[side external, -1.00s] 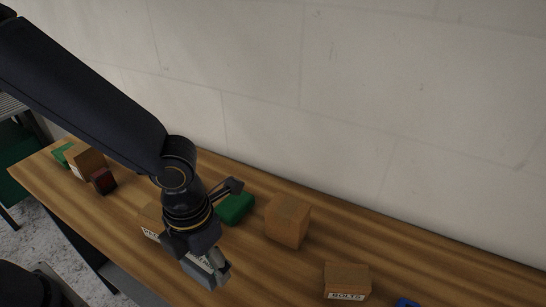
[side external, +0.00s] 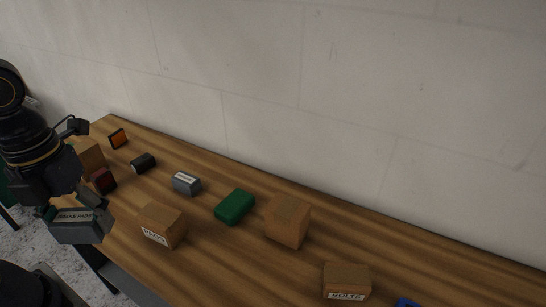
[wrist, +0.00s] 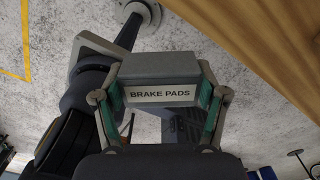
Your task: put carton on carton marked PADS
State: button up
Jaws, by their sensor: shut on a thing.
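My gripper (side external: 88,208) is at the left, off the table's front edge. It is shut on a grey box (side external: 75,232). In the wrist view the box (wrist: 160,66) sits between the fingers, and its label reads BRAKE PADS. A brown carton (side external: 163,225) with a white label, which seems to read PADS, stands on the table right of my gripper. A plain brown carton (side external: 288,220) stands farther right. A carton marked BOLTS (side external: 347,281) stands near the front right. Another brown carton (side external: 90,154) is partly hidden behind my gripper.
On the wooden table (side external: 235,262) are a green box (side external: 234,207), a grey labelled box (side external: 186,183), a black item (side external: 143,163), a dark red item (side external: 103,180) and an orange-faced item (side external: 118,138). A blue thing (side external: 406,302) shows at the bottom edge. The back right of the table is bare.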

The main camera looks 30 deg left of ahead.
jog(key=w+a+r+n, duration=0.1)
jog(key=a+r+n, duration=0.1)
jog(key=a, duration=0.1)
send_over(159, 213)
jog(key=f, duration=0.9)
jog(key=shift+s, duration=0.4)
jog(key=shift+w+f, duration=0.2)
jog(key=shift+f, duration=0.1)
jog(key=shift+w+f, duration=0.15)
jog(key=shift+f, duration=1.5)
jog(key=shift+f, duration=0.2)
jog(key=o, duration=1.1)
jog(key=shift+o, duration=0.2)
